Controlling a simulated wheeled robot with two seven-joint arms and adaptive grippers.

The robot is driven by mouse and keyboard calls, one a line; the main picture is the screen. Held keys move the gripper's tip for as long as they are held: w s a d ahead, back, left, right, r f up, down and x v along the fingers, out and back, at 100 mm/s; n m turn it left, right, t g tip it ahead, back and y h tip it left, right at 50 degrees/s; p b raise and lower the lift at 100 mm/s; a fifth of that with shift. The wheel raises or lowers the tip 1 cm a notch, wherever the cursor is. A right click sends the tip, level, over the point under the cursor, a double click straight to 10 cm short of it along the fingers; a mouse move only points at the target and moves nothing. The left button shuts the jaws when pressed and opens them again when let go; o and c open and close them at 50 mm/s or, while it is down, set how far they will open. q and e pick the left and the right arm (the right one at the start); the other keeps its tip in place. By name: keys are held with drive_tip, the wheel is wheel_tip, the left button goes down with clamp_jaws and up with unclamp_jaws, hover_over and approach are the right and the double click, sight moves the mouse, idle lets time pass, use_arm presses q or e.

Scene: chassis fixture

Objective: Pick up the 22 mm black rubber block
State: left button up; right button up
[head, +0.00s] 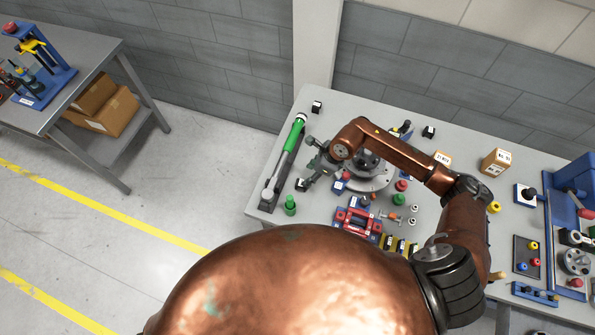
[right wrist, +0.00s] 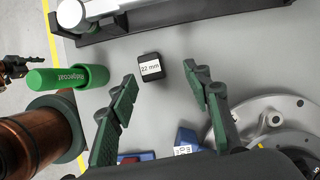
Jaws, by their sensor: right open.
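The black rubber block (right wrist: 150,62) with a white "22 mm" label lies on the grey table in the right wrist view. In the head view a small black block (head: 301,185) beside the gripper appears to be the same one. My right gripper (head: 309,163) is open. In the right wrist view its two green fingers (right wrist: 159,78) point toward the block, with the tips on either side of its near end and a gap to each. Nothing is held. A small dark shape at the left edge of the right wrist view may be my left gripper (right wrist: 16,68); its jaw state is unclear.
A dark tray (head: 268,195) with a green-handled tool is close by. A round grey metal fixture (right wrist: 272,122) and blue parts (right wrist: 187,139) are right and near. Other black blocks (head: 317,107) stand farther back.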

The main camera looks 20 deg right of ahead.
drive_tip(key=shift+s+a+f, duration=0.15)
drive_tip(key=shift+a+f, duration=0.05)
drive_tip(key=shift+f, duration=0.2)
drive_tip(key=shift+s+a+f+p, duration=0.6)
drive_tip(key=shift+s+f+p, duration=0.15)
drive_tip(key=shift+f, duration=0.15)
drive_tip(key=f, duration=0.1)
drive_tip(key=w+f, duration=0.1)
drive_tip(key=w+a+f, duration=0.1)
drive_tip(key=shift+f+p, duration=0.35)
drive_tip(key=shift+s, duration=0.35)
drive_tip(key=shift+w, duration=0.2)
drive_tip(key=c, duration=0.3)
drive_tip(key=shift+s, duration=0.1)
drive_tip(key=c, duration=0.3)
use_arm(q)
drive_tip(key=shift+s+r, duration=0.2)
drive_tip(key=shift+r, duration=0.85)
use_arm(e)
clamp_jaws()
